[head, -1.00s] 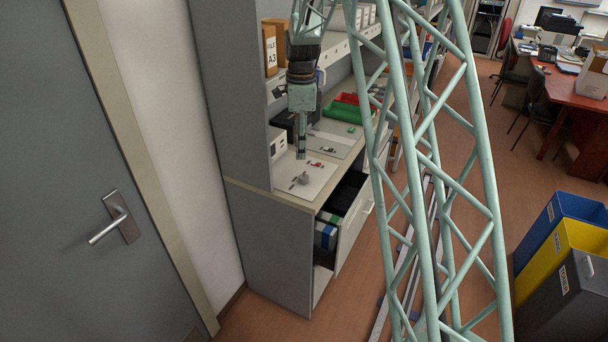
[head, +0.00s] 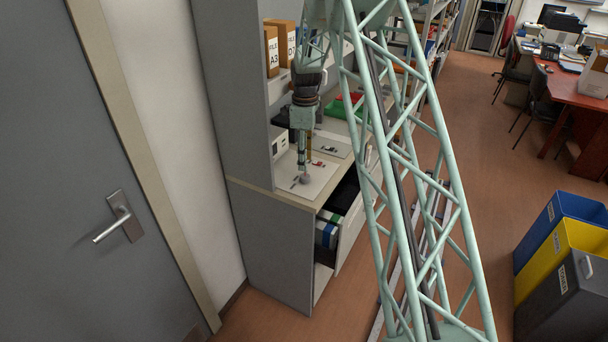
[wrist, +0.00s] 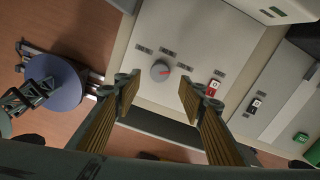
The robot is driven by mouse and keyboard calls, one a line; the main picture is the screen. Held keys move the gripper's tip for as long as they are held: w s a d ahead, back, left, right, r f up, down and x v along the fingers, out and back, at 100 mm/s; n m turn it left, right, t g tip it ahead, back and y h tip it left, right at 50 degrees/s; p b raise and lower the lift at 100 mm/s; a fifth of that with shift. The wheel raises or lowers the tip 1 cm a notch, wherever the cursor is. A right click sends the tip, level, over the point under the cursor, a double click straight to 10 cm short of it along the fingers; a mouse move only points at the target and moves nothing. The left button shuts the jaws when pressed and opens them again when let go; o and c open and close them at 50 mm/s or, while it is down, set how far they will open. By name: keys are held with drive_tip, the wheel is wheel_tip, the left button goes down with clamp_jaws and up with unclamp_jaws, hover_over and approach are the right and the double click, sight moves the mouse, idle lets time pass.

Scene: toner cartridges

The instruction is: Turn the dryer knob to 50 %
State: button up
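The dryer knob (wrist: 160,71) is a round grey dial with a red pointer mark, on a light grey panel (wrist: 200,30). The pointer points right in that view. The knob (head: 305,179) also shows in the head view, just below my fingertips. My gripper (wrist: 157,92) is open, its two fingers apart and nothing between them. In the head view my gripper (head: 303,170) hangs pointing down over the panel. I cannot tell whether it touches the knob.
A second panel (head: 332,145) lies behind. An open drawer (head: 350,222) with binders is below the counter edge. Green and red bins (head: 345,107) stand further back on the counter.

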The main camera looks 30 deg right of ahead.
sight(305, 176)
idle(0.4)
drive_tip(key=shift+f, duration=3.7)
drive_tip(key=c, duration=0.8)
